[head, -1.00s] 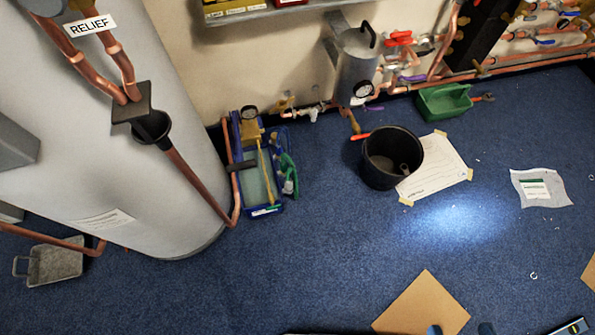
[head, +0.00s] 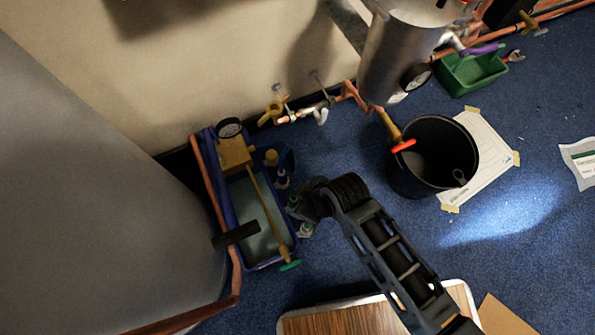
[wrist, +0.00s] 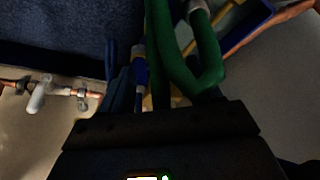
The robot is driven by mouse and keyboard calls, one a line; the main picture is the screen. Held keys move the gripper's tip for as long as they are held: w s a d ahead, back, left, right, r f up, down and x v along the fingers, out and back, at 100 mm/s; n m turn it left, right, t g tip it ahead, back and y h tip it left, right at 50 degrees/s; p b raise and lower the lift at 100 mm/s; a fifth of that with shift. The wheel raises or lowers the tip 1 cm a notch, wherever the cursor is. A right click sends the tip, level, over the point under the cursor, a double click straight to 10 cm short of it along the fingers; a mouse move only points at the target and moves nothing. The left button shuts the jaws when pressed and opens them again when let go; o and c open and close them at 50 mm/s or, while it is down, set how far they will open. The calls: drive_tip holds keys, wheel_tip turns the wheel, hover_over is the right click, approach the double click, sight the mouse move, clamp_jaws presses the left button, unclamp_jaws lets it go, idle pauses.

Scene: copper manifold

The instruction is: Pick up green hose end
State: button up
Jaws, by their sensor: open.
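The green hose (wrist: 180,65) runs in a bend just ahead of my gripper in the wrist view, with a pale grey fitting (wrist: 199,8) on one length. A blue hose piece with a white collar (wrist: 139,62) stands left of it. In the head view my gripper (head: 303,207) is over the right side of the blue test pump (head: 262,215) and hides most of the hose. A pale fitting (head: 305,230) shows just below the gripper. The jaws are open; the dark gripper body (wrist: 160,128) fills the bottom of the wrist view. I see no hose held.
A black bucket (head: 432,165) stands right of my arm on a taped paper sheet (head: 490,165). The grey cylinder (head: 90,190) and a copper pipe (head: 212,210) flank the pump's left. Wall valves (head: 300,115) are behind. A wood-topped board (head: 370,318) lies in front.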

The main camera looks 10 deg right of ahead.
sight(295, 199)
drive_tip(key=shift+w+a+f+b, duration=0.35)
drive_tip(key=shift+w+a+f, duration=0.15)
drive_tip(key=shift+f, duration=0.25)
drive_tip(key=b+x, duration=0.1)
drive_tip(key=x, duration=0.1)
drive_tip(key=b+x, duration=0.1)
drive_tip(key=x, duration=0.1)
drive_tip(key=b+x, duration=0.2)
drive_tip(key=shift+d+f, duration=0.2)
drive_tip(key=shift+f, duration=0.25)
drive_tip(key=shift+c, duration=0.4)
drive_tip(key=c, duration=1.1)
